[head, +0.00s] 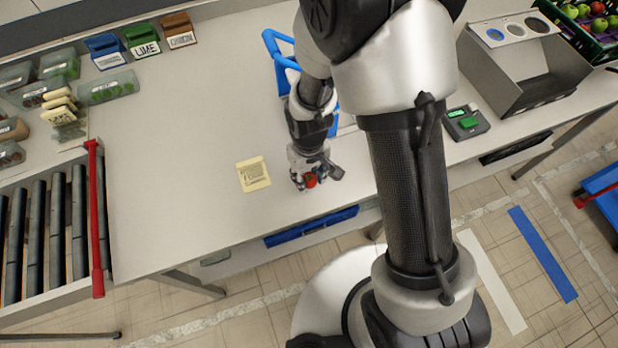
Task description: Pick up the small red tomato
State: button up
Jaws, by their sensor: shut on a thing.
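The small red tomato (310,180) shows between the fingers of my gripper (307,182), near the front edge of the light grey table. My gripper points down and is shut on the tomato. The fingers hide part of it. I cannot tell whether the tomato touches the table or is held just above it.
A yellow printed card (253,174) lies left of my gripper. A blue frame (280,62) stands behind my arm. A roller conveyor (45,225) with a red bar (95,215) is at the left. A scale (467,122) sits at the right. The left middle of the table is clear.

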jog(key=shift+c, duration=1)
jog(key=shift+r, duration=0.1)
